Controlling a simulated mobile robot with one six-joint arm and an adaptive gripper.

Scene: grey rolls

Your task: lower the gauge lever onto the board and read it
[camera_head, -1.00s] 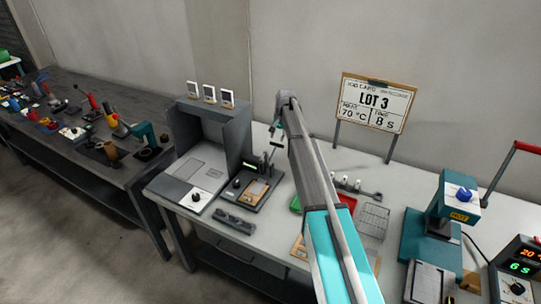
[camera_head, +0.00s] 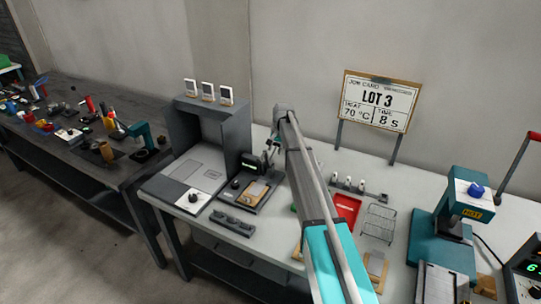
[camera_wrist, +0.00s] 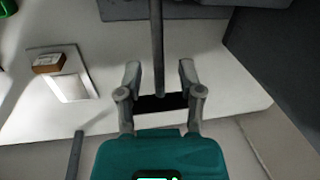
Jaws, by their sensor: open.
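The gauge (camera_head: 240,196) is a black base beside the grey booth in the head view. A small tan-framed board (camera_head: 258,189) lies on it, with a dark knob at its left. My gripper (camera_head: 268,158) is at the back of the gauge, partly hidden by my arm. In the wrist view my gripper (camera_wrist: 160,80) is open. A thin dark rod, apparently the gauge lever (camera_wrist: 157,45), runs between its two fingers. I cannot tell whether either finger touches it. The lever looks raised. Any reading on the gauge is too small to make out.
The grey booth (camera_head: 235,135) stands close on the left. A red tray (camera_head: 346,210) and a wire rack (camera_head: 379,223) lie to the right. A teal press (camera_head: 440,240) stands farther right. A job card (camera_head: 378,101) reads LOT 3, 70 °C, 8 s. A black bar (camera_head: 232,223) lies in front.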

